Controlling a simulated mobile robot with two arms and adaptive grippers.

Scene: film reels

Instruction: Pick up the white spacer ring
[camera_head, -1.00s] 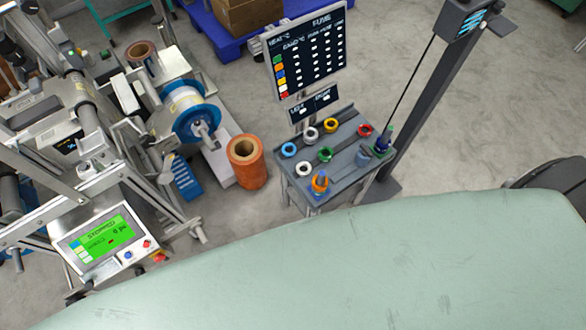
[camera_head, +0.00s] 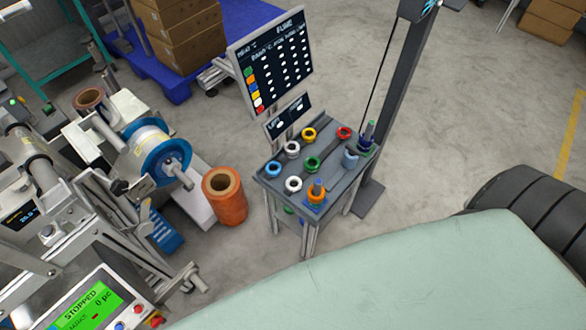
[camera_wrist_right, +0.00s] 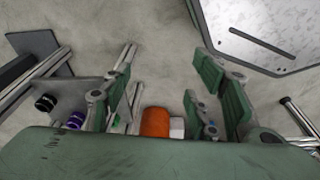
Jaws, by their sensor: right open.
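Two white rings lie on the grey top of a small cart (camera_head: 330,160) in the head view: one towards the back (camera_head: 292,148) and one nearer the front (camera_head: 293,184). I cannot tell which is the spacer ring. Blue (camera_head: 273,169), yellow (camera_head: 308,134), green (camera_head: 312,163) and red (camera_head: 344,132) rings lie around them. My right gripper (camera_wrist_right: 165,80) shows in the right wrist view, fingers spread and empty, above the floor. No white ring shows between its fingers. My left gripper is not in view.
A screen (camera_head: 272,62) stands behind the cart, with a dark post (camera_head: 392,110) to its right. An orange roll (camera_head: 224,196) and a winding machine with a blue-flanged reel (camera_head: 162,160) stand left. Boxes on a blue pallet (camera_head: 160,78) are behind.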

